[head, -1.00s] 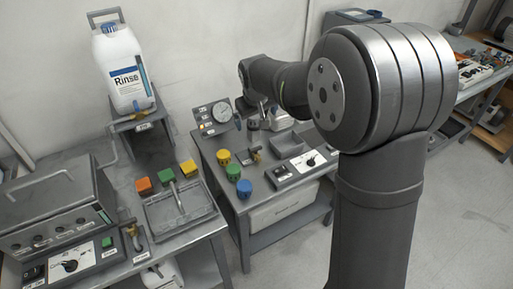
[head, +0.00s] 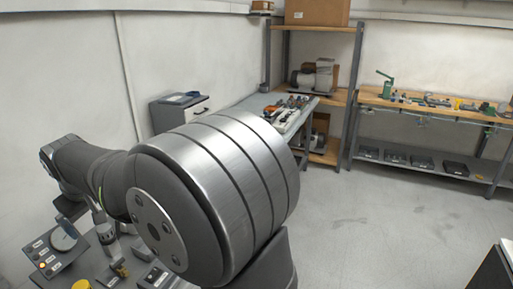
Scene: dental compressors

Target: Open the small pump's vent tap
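My arm fills the centre and left of the view and hides much of the bench. A pale metal part (head: 104,230) shows below my arm, close to the tap's upper left. I cannot tell whether it is my gripper, and no fingertips are clear.
A gauge panel (head: 45,264) stands at the lower left, with a yellow knob (head: 81,284) near it. A grey cabinet (head: 176,112) and a bench with tools (head: 285,108) stand behind. Shelving (head: 352,95) lines the back wall. The floor at right is clear.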

